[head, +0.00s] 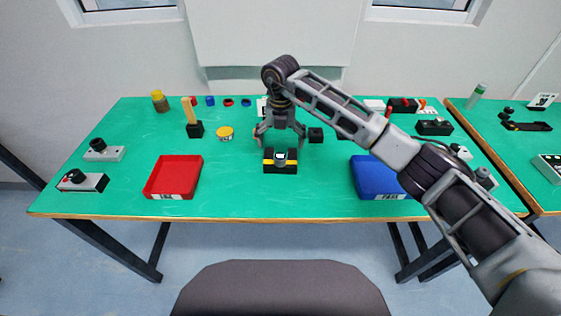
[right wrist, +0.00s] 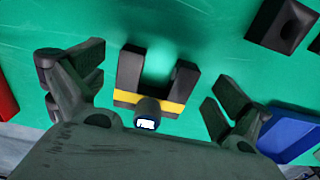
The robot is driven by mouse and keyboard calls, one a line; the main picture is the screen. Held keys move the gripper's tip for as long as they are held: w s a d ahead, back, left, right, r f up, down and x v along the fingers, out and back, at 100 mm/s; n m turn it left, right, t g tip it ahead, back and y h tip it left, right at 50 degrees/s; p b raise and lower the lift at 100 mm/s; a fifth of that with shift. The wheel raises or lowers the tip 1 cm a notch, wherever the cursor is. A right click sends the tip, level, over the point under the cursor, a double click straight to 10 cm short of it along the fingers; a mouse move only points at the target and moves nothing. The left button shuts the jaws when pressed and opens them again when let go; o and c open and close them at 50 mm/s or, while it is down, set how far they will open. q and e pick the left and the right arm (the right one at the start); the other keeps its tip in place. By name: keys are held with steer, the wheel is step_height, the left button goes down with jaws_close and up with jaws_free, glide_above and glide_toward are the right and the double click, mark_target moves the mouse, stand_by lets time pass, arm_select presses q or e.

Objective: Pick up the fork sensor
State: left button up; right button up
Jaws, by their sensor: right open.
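The fork sensor (head: 280,167), a black U-shaped block with a yellow stripe and a small grey-black knob showing a white patch, lies on the green table near its middle. In the right wrist view the fork sensor (right wrist: 152,85) sits between the spread fingers, its two prongs pointing up the picture. My right gripper (head: 280,136) points down with its fingers apart and empty, at or just behind the sensor in the head view. I cannot tell its exact height above the table. My left gripper is not in view.
A red tray (head: 173,192) stands to the left and a blue tray (head: 366,184) to the right. A small black block (head: 315,135) is close to the right of the gripper. A yellow-topped round tin (head: 225,133) and a black holder (head: 195,130) are to the left.

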steer(key=shift+f, duration=1.9)
steer(key=c, duration=0.9)
